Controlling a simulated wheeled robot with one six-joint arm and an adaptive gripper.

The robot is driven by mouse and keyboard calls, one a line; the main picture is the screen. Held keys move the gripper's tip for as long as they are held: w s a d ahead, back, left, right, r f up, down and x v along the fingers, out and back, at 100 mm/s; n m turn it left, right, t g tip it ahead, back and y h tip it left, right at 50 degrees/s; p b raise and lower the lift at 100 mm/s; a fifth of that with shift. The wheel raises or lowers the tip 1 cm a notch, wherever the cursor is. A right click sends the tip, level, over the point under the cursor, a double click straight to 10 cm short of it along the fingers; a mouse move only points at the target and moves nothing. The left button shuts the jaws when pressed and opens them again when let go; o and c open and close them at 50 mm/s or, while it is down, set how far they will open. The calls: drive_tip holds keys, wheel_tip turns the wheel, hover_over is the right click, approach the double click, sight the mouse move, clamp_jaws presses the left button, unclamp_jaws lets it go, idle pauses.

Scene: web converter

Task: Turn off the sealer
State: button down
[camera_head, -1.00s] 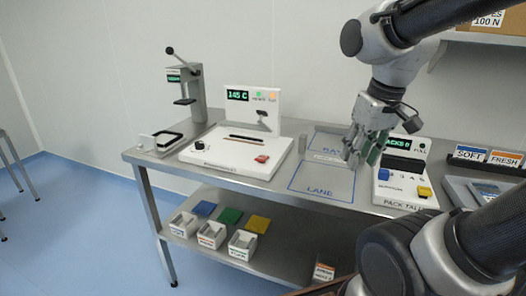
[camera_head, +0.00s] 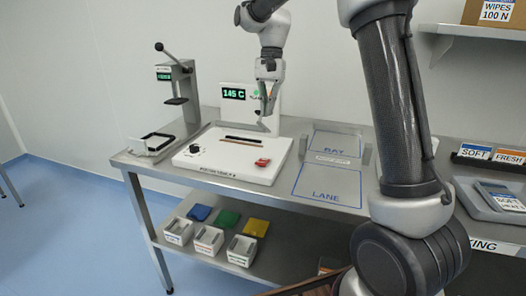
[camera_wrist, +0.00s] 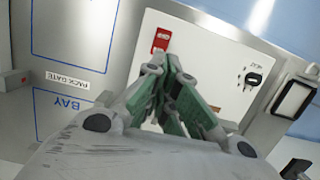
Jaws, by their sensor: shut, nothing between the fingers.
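The sealer (camera_head: 235,172) is a white machine on the steel table, with a green 145 C display (camera_head: 234,94) on its upright back panel. A red switch (camera_head: 262,162) sits at the right of its deck, and a black knob (camera_head: 195,150) at the left. My gripper (camera_head: 267,112) is shut and empty, in front of the back panel's right part and above the deck. In the wrist view the fingers (camera_wrist: 172,98) point down over the deck, with the red switch (camera_wrist: 161,40) just beyond them and the knob (camera_wrist: 253,79) to the right. The gripper hides part of the panel.
A lever press (camera_head: 178,95) and a small tray (camera_head: 153,143) stand left of the sealer. The marked BAY and LANE areas (camera_head: 328,180) to its right look clear. My arm hides the table's right part. Bins (camera_head: 209,235) sit on the lower shelf.

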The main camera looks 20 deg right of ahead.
sight(263, 161)
drive_tip(key=shift+f, duration=0.1)
idle(0.3)
drive_tip(key=x, duration=1.3)
drive_tip(key=shift+f, duration=0.4)
